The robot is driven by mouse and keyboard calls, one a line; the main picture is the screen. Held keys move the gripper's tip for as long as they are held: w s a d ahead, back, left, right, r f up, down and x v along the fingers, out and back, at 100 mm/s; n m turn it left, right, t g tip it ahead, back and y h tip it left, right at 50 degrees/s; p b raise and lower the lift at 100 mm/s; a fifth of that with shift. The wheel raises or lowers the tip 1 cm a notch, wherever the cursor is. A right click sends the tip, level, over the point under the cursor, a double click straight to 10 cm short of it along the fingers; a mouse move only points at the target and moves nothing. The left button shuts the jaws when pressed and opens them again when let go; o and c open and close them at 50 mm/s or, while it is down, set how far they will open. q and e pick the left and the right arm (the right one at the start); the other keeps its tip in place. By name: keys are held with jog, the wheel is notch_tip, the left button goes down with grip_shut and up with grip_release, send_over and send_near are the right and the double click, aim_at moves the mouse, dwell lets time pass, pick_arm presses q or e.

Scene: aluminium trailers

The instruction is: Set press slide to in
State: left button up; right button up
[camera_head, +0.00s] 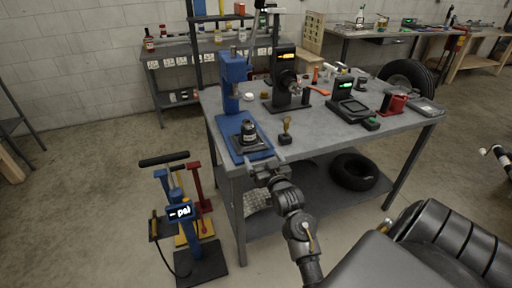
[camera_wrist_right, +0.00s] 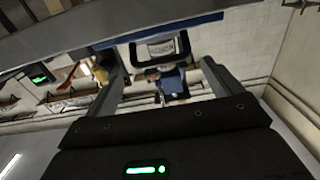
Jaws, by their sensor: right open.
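The blue arbor press (camera_head: 235,82) stands at the left end of the grey workbench (camera_head: 335,125). Its blue base reaches to the front edge and carries a black slide block (camera_head: 247,138) with a round dark part on top. In the right wrist view, a dark frame with a light plate, likely the slide's front handle (camera_wrist_right: 160,47), shows between the fingers. My right gripper (camera_head: 265,163) is at the bench's front edge, just in front of the press base. Its two fingers (camera_wrist_right: 165,78) are apart and empty. My left gripper is not in view.
A small brass-handled stamp (camera_head: 285,134) stands right of the press base. A black machine (camera_head: 285,78) and a scale (camera_head: 350,108) stand farther right. A blue pump with a gauge (camera_head: 180,212) is on the floor at left. A tire (camera_head: 354,172) lies on the lower shelf.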

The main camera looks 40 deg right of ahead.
aim_at(256, 155)
jog(key=x, duration=0.7)
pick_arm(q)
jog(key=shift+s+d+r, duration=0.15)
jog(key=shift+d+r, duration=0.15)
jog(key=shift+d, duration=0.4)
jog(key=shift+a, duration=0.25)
pick_arm(e)
jog(key=shift+c, duration=0.4)
